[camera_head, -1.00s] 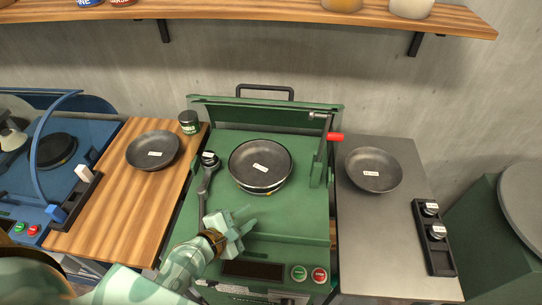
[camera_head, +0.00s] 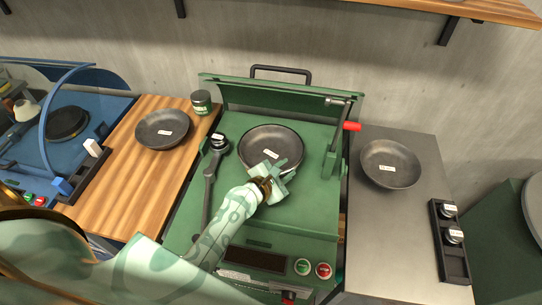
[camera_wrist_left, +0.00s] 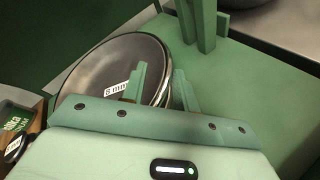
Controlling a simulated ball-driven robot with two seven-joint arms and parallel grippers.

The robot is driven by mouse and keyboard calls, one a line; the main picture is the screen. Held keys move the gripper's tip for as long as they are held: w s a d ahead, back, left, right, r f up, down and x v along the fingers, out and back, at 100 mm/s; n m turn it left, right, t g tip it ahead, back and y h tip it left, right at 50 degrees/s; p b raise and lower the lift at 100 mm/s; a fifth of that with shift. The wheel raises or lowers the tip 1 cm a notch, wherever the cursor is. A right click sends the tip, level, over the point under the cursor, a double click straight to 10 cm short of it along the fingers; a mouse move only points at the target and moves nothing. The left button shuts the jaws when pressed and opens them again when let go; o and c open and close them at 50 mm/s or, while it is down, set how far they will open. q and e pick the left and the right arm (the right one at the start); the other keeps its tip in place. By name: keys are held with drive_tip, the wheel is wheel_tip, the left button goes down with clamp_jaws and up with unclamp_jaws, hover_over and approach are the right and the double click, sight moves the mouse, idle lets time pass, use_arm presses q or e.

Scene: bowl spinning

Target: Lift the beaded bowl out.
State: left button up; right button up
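A dark round bowl (camera_head: 262,138) with a white label sits in the green machine (camera_head: 312,180). In the left wrist view the same bowl (camera_wrist_left: 95,72) shows a shiny rim and a label. I cannot make out beading on it. My left gripper (camera_head: 277,172) is at the bowl's near right rim and covers part of it. In the left wrist view its fingers (camera_wrist_left: 160,88) are apart, one over the bowl's inside and the other by the outer rim. I cannot tell whether they touch the rim. My right gripper is not in view.
A dark labelled bowl (camera_head: 163,128) lies on the wooden top at left, near a dark jar (camera_head: 201,101). Another bowl (camera_head: 390,163) lies on the grey top at right. A red-handled lever (camera_head: 351,126) stands right of the bowl; a black-knobbed lever (camera_head: 219,143) stands left.

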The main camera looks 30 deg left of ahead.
use_arm(q)
drive_tip(key=x, duration=0.3)
drive_tip(key=shift+f+b, duration=0.1)
drive_tip(key=shift+b, duration=0.2)
drive_tip(key=shift+s, duration=0.15)
clamp_jaws()
